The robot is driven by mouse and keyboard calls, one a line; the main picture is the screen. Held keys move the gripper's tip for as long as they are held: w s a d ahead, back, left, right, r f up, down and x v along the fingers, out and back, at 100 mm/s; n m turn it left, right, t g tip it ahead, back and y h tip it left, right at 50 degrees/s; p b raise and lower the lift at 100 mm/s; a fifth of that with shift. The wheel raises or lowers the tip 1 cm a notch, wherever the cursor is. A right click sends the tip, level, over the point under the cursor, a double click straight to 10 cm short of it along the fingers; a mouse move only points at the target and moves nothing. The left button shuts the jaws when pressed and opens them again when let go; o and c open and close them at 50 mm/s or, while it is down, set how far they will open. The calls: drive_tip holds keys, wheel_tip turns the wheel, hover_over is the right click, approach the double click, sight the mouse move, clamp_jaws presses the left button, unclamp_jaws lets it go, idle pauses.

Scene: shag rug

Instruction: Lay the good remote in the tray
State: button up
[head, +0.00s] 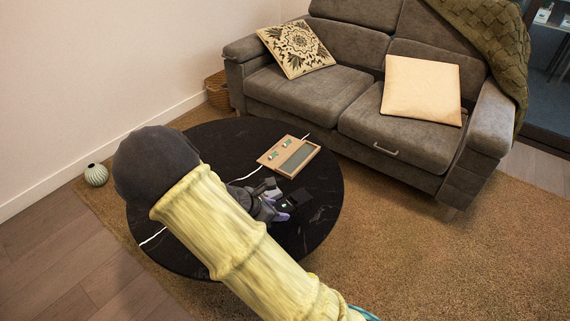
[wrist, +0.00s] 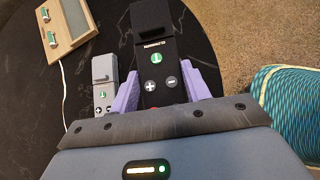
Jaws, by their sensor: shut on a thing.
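My gripper (wrist: 163,90) is shut on a black remote (wrist: 153,48), one purple finger on each side of it. The remote has a green mark and plus and minus buttons; its near end is hidden by my gripper. In the head view the black remote (head: 294,199) is over the table's right part. A grey remote (wrist: 104,84) with similar buttons and a green mark lies just left of my gripper in the wrist view. The wooden tray (wrist: 65,47) has a grey panel and two green-marked spots; in the head view it (head: 268,161) lies at the table's far side.
The round black table (head: 215,140) carries these things, with bare surface left of the tray. White cables run across it. A grey sofa (head: 310,100) stands close behind. Brown shag rug (head: 440,260) surrounds the table. A small vase (head: 96,175) stands on the floor at left.

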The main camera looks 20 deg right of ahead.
drive_tip(key=f+n, duration=0.1)
drive_tip(key=f, duration=0.1)
drive_tip(key=f+t, duration=0.1)
drive_tip(key=shift+s+d+f+n, duration=0.1)
drive_tip(key=shift+d+f+n, duration=0.1)
drive_tip(key=shift+f+n, duration=0.2)
drive_tip(key=shift+w+d+f+n+t+y, duration=0.2)
drive_tip(key=shift+w+f+n+t+y, duration=0.3)
drive_tip(key=shift+n+t, duration=0.3)
drive_tip(key=shift+w+n+y, duration=0.3)
drive_tip(key=shift+n, duration=0.1)
drive_tip(key=w+r+n+t+y, duration=0.3)
drive_tip(key=w+r+n+y, duration=0.1)
drive_tip(key=w+n, duration=0.2)
drive_tip(key=shift+d, duration=0.3)
drive_tip(key=shift+w+d, duration=0.1)
